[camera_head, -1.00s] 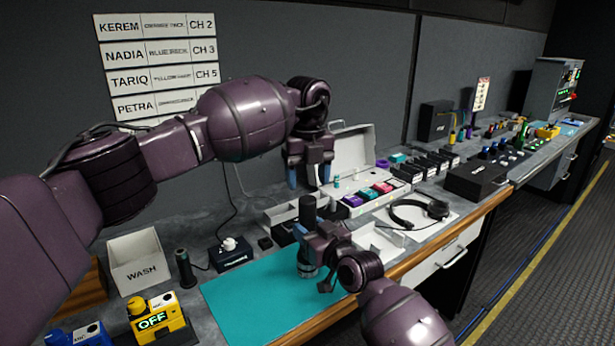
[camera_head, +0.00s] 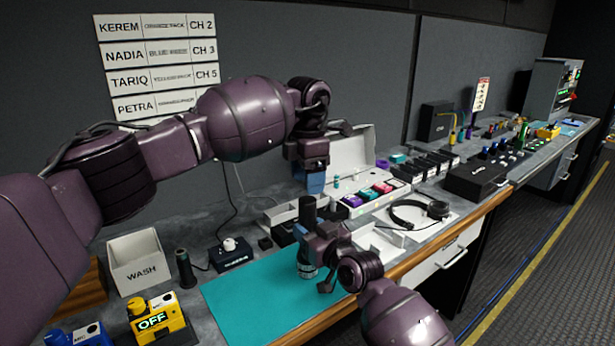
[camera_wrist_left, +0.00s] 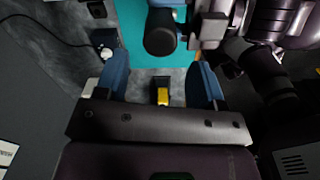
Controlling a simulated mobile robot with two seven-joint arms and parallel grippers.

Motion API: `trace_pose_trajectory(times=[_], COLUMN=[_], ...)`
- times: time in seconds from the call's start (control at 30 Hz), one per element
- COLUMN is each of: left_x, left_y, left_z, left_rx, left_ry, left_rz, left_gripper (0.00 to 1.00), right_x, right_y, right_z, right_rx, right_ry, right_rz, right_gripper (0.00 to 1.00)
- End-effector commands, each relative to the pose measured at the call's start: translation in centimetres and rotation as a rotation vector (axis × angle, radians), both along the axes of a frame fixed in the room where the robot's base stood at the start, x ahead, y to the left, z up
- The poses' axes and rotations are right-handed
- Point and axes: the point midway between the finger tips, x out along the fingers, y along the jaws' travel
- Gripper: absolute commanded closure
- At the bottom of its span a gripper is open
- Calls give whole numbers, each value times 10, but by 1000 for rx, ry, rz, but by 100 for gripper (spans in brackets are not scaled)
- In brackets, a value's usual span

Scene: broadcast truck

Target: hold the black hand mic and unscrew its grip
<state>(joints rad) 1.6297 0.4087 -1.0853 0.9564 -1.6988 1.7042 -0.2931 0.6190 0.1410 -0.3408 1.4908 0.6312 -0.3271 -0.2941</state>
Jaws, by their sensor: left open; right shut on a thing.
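The black hand mic (camera_head: 307,210) stands upright above the teal mat, with its dark plain end up. Its lower part shows below my right gripper (camera_head: 312,242), which is shut around its middle. My left gripper (camera_head: 313,187) is open and points down just above the mic's top end, apart from it. My right gripper's fingers partly hide the mic's middle.
The teal mat (camera_head: 245,305) lies under the mic. A WASH box (camera_head: 138,268), a dark upright cylinder (camera_head: 185,268) and a yellow pack reading OFF (camera_head: 155,322) stand at left. An open white case (camera_head: 357,152) and a headset (camera_head: 425,212) are at right.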

Motion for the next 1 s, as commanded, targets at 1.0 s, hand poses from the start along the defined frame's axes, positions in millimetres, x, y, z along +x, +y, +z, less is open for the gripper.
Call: trace_pose_trajectory(times=[1.0], left_x=[0], left_y=[0], left_z=[0], left_rx=[0], left_ry=[0], left_rz=[-1496], left_gripper=[37], right_x=[0], right_y=[0], right_z=[-1], right_rx=[-1], right_ry=[2], right_rz=[0], right_gripper=[100])
